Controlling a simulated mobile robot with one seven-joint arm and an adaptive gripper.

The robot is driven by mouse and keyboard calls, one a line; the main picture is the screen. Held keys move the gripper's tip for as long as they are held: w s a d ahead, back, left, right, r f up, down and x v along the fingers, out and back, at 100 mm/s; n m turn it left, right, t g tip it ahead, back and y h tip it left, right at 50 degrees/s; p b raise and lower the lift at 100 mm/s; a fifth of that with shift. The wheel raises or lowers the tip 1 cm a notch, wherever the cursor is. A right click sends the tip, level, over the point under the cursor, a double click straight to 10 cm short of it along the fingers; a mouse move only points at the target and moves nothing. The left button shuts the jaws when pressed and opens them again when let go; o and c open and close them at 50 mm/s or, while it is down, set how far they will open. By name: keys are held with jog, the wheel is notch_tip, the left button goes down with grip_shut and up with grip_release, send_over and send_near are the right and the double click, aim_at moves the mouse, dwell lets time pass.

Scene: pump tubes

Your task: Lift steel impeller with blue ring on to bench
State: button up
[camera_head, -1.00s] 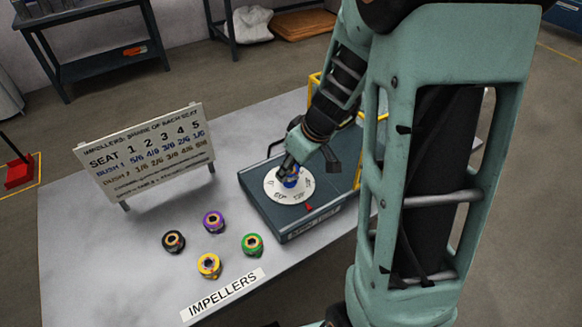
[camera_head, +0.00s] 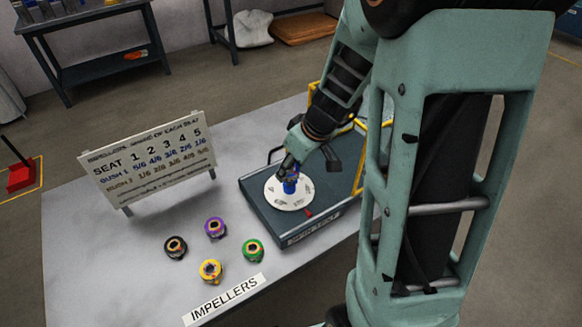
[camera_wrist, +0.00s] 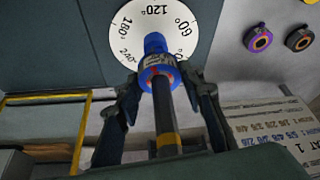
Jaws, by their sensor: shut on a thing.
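The blue-ringed impeller (camera_head: 291,185) is upright over the white round dial (camera_head: 277,202) of the dark flat-topped unit on the bench. My gripper (camera_head: 289,168) is shut on it from above. In the wrist view, the impeller's blue body (camera_wrist: 155,46) lies between the two fingers of my gripper (camera_wrist: 160,82). A dark rod (camera_wrist: 166,118) with an orange band runs from it towards the camera. I cannot tell whether the impeller's lower end touches the dial.
Black-ringed (camera_head: 175,247), purple-ringed (camera_head: 215,228), yellow-ringed (camera_head: 210,271) and green-ringed (camera_head: 252,250) impellers stand left of the unit, behind the IMPELLERS label (camera_head: 225,298). A seat-chart board (camera_head: 148,165) stands at the bench's back left. A yellow-framed bin (camera_head: 388,135) is behind my arm.

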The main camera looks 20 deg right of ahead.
jog(key=shift+r+p, duration=5.1)
jog(key=shift+r, duration=2.45)
